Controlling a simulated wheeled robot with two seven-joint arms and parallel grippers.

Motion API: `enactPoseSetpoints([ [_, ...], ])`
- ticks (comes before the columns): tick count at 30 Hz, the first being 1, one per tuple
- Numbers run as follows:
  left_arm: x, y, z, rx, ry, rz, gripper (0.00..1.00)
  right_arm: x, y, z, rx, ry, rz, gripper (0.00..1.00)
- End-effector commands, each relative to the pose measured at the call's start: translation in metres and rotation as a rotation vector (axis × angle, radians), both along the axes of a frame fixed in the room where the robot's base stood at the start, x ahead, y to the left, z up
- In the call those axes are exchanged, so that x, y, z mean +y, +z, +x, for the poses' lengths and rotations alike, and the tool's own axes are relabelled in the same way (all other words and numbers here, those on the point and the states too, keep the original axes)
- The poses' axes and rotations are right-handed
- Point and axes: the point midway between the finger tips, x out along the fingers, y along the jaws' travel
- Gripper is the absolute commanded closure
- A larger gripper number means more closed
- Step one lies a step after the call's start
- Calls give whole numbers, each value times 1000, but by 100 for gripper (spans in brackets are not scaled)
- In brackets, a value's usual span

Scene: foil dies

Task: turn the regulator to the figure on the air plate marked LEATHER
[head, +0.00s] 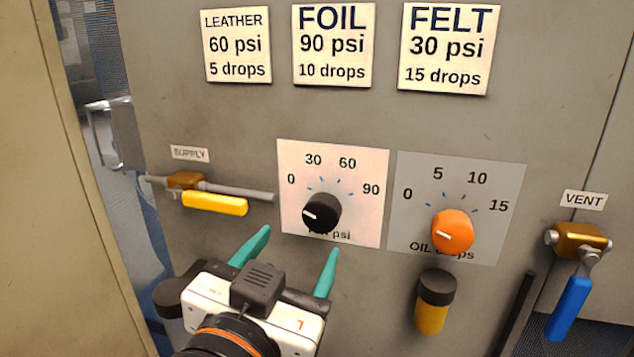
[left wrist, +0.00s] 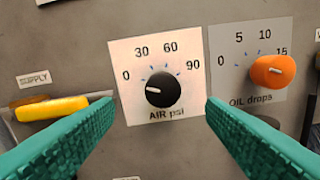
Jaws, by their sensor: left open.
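The LEATHER plate (head: 237,45) at the upper left reads 60 psi, 5 drops. The regulator is a black knob (head: 322,213) on a white AIR psi dial (head: 365,155) marked 0, 30, 60, 90. Its white mark points left, near the 0 side. In the left wrist view the knob (left wrist: 163,90) shows between and beyond the fingers. My left gripper (head: 298,245) is open and empty, just below and in front of the dial, its teal fingers apart from the knob. My right gripper is in neither view.
An orange OIL drops knob (head: 453,232) sits right of the regulator, above a black and yellow cylinder (head: 432,302). A yellow SUPPLY handle (head: 215,203) is at left, a blue VENT handle (head: 569,308) at right. FOIL (head: 333,45) and FELT (head: 449,48) plates hang above.

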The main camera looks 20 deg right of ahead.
Motion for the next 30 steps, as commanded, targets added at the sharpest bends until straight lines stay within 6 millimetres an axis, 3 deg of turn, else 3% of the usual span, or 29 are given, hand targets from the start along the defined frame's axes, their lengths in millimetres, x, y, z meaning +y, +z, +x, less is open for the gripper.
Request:
enactPoseSetpoints([
  [1, -1, 6, 1, 5, -4, 7, 35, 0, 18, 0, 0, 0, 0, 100],
  [2, -2, 5, 1, 7, -6, 8, 35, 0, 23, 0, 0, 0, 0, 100],
  [15, -48, -1, 64, 1, -8, 6, 35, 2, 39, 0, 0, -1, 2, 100],
  [28, -55, -3, 74, 1, -9, 4, 35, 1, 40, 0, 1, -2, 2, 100],
  [30, -55, -2, 73, 1, -9, 4, 43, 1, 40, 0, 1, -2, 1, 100],
])
